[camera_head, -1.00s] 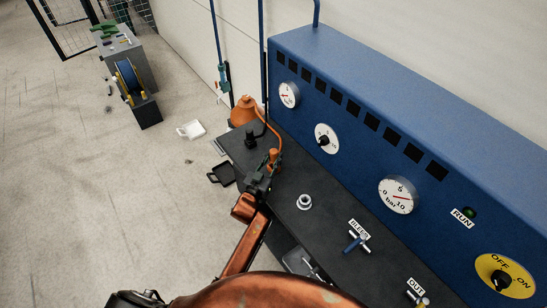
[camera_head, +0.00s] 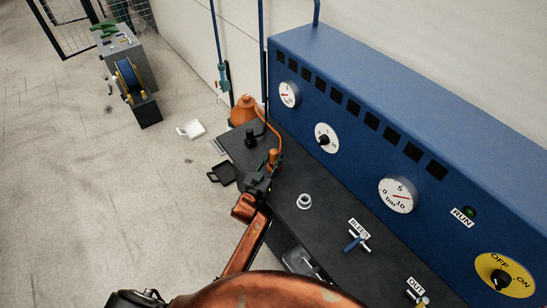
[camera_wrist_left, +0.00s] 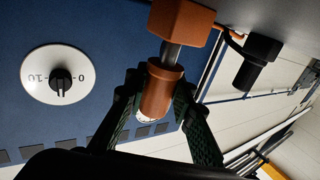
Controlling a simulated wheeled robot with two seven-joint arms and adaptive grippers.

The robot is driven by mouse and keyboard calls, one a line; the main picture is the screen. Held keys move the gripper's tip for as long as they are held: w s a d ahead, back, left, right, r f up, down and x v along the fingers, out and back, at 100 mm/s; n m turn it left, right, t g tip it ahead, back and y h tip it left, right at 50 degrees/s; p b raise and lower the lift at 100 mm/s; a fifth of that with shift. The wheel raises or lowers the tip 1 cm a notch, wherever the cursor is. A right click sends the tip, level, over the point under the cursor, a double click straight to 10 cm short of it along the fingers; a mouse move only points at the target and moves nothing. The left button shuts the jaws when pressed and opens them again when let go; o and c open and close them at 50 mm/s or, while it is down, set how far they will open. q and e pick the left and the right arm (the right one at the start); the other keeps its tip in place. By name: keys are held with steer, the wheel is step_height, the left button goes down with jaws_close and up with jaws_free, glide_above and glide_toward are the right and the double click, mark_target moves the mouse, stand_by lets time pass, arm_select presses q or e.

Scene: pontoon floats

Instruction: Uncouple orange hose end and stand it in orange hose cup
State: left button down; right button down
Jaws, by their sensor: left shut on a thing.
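The orange hose end (camera_head: 273,156) stands above the dark bench near its far left part. In the left wrist view it is an orange cylinder (camera_wrist_left: 158,92) with a pale tip, joined by a grey stem to a larger orange block (camera_wrist_left: 182,22). My left gripper (camera_head: 264,173) is shut around the cylinder; its dark green fingers lie on both sides (camera_wrist_left: 155,103). A thin orange hose (camera_head: 277,132) arcs toward an orange bell-shaped thing (camera_head: 244,110) behind the bench end. I cannot tell which thing is the orange hose cup.
A black fitting (camera_head: 250,137) stands close to the held end. A pale ring fitting (camera_head: 304,201) and a blue-handled valve (camera_head: 355,242) are on the bench (camera_head: 325,222). The blue gauge panel (camera_head: 350,130) rises behind. A black tray (camera_head: 222,174) and white container (camera_head: 191,129) lie beyond the bench's left edge.

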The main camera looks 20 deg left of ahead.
arm_select(q)
steer(key=shift+f, duration=0.45)
steer(key=c, duration=1.6)
jaws_free()
steer(key=shift+s+a+f, duration=0.1)
steer(key=shift+s, duration=0.5)
steer(key=s, duration=0.3)
steer(key=s+a, duration=0.1)
steer(key=s, duration=0.6)
steer(key=shift+s+a, duration=0.25)
steer(key=shift+s, duration=0.15)
